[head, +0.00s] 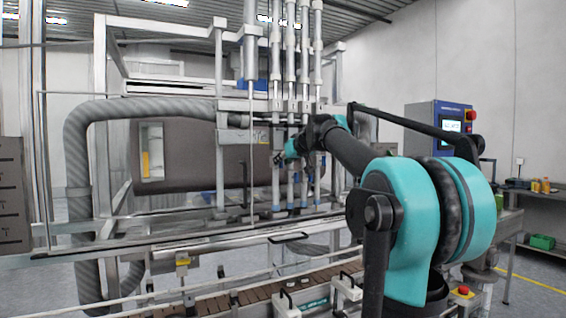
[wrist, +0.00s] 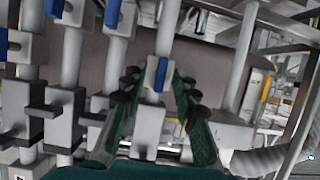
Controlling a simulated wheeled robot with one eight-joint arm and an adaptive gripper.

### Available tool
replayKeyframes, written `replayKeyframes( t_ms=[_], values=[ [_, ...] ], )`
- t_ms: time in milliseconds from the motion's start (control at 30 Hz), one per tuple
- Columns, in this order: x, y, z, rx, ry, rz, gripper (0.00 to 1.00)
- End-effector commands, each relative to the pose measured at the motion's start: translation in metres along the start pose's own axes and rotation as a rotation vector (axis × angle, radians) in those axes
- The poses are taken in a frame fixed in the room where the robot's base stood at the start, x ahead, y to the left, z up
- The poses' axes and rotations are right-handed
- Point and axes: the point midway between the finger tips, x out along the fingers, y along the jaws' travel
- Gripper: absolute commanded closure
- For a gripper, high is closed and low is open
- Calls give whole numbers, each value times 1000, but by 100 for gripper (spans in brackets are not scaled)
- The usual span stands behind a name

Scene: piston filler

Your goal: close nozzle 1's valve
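Several upright nozzle tubes stand in a row on the filler in the head view, with the leftmost tube (head: 276,190) beside my gripper (head: 281,158). In the wrist view, a grey valve block with a blue lever (wrist: 160,75) sits on the tube between the fingers of my gripper (wrist: 160,82). The lever lies lengthwise along the tube. The green-padded fingers are spread, one on each side of the block. I cannot tell whether either finger touches it. The fingertips are small and partly hidden in the head view.
Neighbouring tubes with blue levers (wrist: 28,53) stand close on the left in the wrist view. A thick grey hose (head: 78,150) and frame posts stand left in the head view. A conveyor (head: 250,296) runs below. A control cabinet (head: 438,122) stands at right.

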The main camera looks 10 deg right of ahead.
Motion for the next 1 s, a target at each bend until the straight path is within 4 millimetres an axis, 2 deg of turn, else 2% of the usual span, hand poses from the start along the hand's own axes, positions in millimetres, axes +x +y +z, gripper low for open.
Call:
replayKeyframes(
  t_ms=[67, 200, 300, 733, 1000],
  values=[
    [0, 0, 0, 0, 0, 0, 73],
    [0, 0, 0, 0, 0, 0, 91],
    [0, 0, 0, 0, 0, 0, 100],
    [0, 1, 0, 30, 0, -12, 100],
    [0, 3, 0, 171, 0, -70, 100]
  ],
)
